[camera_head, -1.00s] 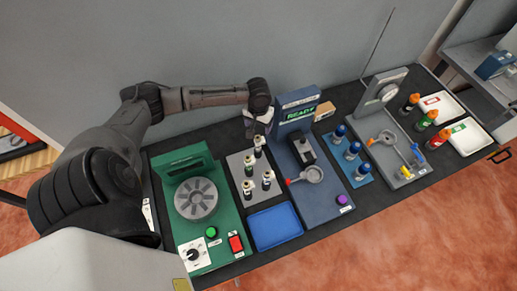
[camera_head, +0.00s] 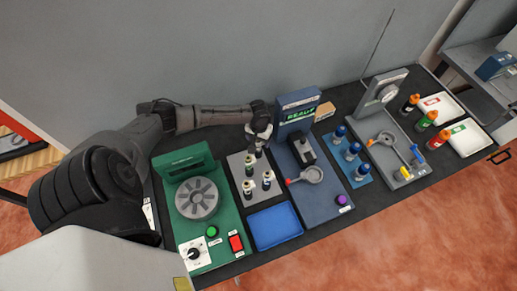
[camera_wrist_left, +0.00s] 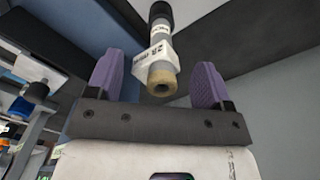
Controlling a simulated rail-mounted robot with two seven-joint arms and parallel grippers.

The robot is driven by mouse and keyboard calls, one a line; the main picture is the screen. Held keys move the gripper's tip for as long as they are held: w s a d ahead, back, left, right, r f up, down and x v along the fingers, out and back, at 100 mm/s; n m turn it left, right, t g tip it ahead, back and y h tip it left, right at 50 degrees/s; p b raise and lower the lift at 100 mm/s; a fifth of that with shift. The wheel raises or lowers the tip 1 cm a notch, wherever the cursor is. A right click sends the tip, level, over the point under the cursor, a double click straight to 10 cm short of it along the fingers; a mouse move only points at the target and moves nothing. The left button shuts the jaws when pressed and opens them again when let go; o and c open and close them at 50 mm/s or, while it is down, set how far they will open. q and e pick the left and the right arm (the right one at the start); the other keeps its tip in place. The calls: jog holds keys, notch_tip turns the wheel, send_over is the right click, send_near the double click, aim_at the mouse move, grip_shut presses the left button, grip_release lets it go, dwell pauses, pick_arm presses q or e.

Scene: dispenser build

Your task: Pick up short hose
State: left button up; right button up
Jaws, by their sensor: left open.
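My left gripper (camera_head: 258,138) is above the back of the grey plate (camera_head: 236,160), which holds several short upright pieces with pale tops and dark lower parts. In the left wrist view its two purple fingers (camera_wrist_left: 158,85) are open and apart. A short cylindrical piece (camera_wrist_left: 160,60), which looks like a short hose, shows between and beyond the fingertips. It has a black end, a grey body, a tan open end and a white tag whose text I cannot read. I cannot tell whether a finger touches it. My right gripper is not in view.
A green machine (camera_head: 177,222) stands left of the plate and a blue-grey station (camera_head: 312,205) stands right of it. An empty blue tray (camera_head: 274,227) lies in front. Several blue-capped bottles (camera_head: 351,151) stand farther right. The wall is close behind the arm.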

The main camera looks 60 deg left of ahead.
pick_arm(q)
grip_shut()
dwell(0.8)
